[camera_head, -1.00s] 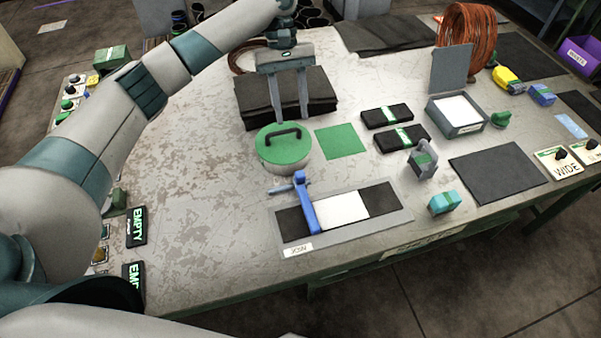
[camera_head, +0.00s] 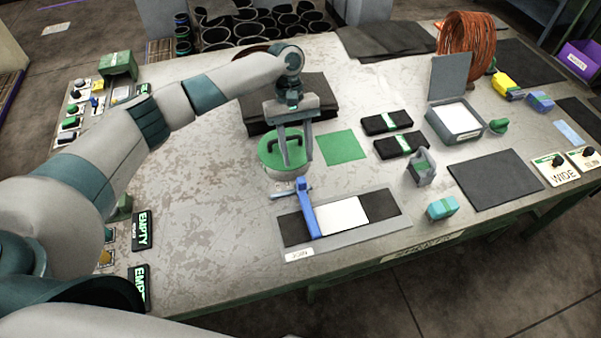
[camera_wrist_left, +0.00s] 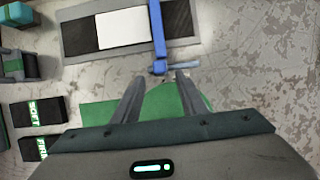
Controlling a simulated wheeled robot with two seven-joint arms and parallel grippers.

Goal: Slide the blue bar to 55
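The blue bar (camera_head: 308,207) lies across the grey plate (camera_head: 350,238), over the left dark strip near the edge of the white piece (camera_head: 342,214). A small grey rod sticks out by its far end. No scale number is readable. In the left wrist view the blue bar (camera_wrist_left: 157,30) ends just ahead of my fingertips. My left gripper (camera_head: 296,162) is open and empty, fingers pointing down by the green round lid (camera_head: 270,150) with its black handle, beyond the bar's far end. The fingers partly hide the lid. My right gripper is not in view.
A green square (camera_head: 342,147) and black packets (camera_head: 387,122) lie right of the lid. A grey holder (camera_head: 421,167) and teal block (camera_head: 442,207) stand right of the plate. A dark stack (camera_head: 255,120) lies behind the gripper.

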